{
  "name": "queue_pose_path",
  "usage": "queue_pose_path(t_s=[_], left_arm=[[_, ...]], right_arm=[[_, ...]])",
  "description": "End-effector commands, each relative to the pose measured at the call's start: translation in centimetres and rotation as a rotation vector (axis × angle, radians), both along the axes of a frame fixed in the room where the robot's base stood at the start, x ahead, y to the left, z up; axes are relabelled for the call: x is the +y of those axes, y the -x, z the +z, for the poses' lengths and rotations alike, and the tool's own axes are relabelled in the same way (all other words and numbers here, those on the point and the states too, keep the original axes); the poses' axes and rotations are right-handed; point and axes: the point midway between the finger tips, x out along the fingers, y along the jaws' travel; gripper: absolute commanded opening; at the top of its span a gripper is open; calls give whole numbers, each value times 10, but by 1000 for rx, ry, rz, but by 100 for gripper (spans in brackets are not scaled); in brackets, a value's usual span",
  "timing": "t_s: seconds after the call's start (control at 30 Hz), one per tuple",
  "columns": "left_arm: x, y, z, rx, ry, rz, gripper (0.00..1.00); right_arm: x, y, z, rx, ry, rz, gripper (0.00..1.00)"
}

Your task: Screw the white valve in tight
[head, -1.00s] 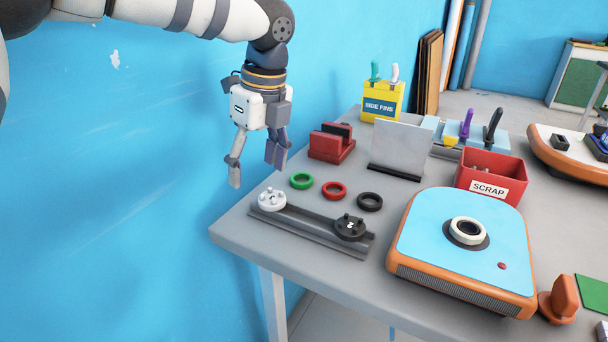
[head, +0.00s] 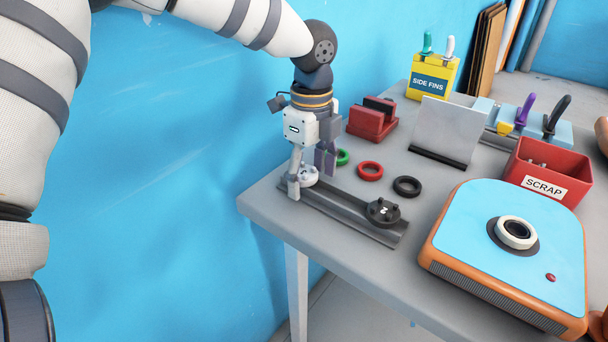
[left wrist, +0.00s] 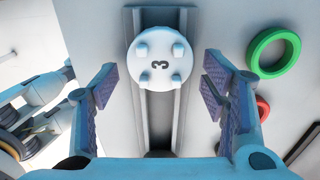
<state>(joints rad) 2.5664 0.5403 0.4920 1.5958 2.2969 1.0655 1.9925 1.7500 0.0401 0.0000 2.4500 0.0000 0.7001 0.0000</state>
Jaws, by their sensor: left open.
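The white valve (head: 308,175) is a round cap with several pegs and a "3" on top. It sits at the far left end of a grey rail on the table. In the left wrist view the white valve (left wrist: 160,58) is ahead of the fingertips, between their lines. My left gripper (head: 309,180) is open and points down at the valve, partly hiding it. In the left wrist view the open fingers (left wrist: 158,85) hold nothing. A black valve (head: 383,211) sits at the rail's other end. A board (head: 460,225) with a blue top has a pale ring-shaped socket (head: 514,232). My right gripper is not in view.
Green (head: 342,157), red (head: 370,170) and black (head: 407,186) rings lie behind the rail (head: 340,212). A red block stand (head: 372,119), an upright grey plate (head: 444,130) and a red scrap box (head: 546,170) stand farther back. The blue wall is close on the left.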

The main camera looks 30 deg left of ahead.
Motion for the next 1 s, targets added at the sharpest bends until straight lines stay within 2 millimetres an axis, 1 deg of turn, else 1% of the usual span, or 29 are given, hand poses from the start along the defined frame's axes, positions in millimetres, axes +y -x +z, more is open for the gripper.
queue_pose_path(t_s=[0.07,0.17,0.2,0.3,0.57,0.67,0.77,0.83,1.0], left_arm=[[0,0,1,-2,0,0,67],[0,0,1,-2,0,0,46],[0,0,1,-2,0,0,37],[0,0,1,-1,0,-1,17],[0,0,2,-1,-1,-1,17],[0,0,6,-2,-1,-1,17],[0,-1,19,-6,0,-1,17],[0,-1,34,-7,1,-2,17],[-12,29,80,-19,-1,-5,17]], right_arm=[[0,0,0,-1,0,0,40],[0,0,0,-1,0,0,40],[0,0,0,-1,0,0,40],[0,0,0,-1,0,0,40],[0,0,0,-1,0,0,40],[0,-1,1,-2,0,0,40],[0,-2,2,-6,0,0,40],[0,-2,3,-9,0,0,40],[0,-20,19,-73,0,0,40]])
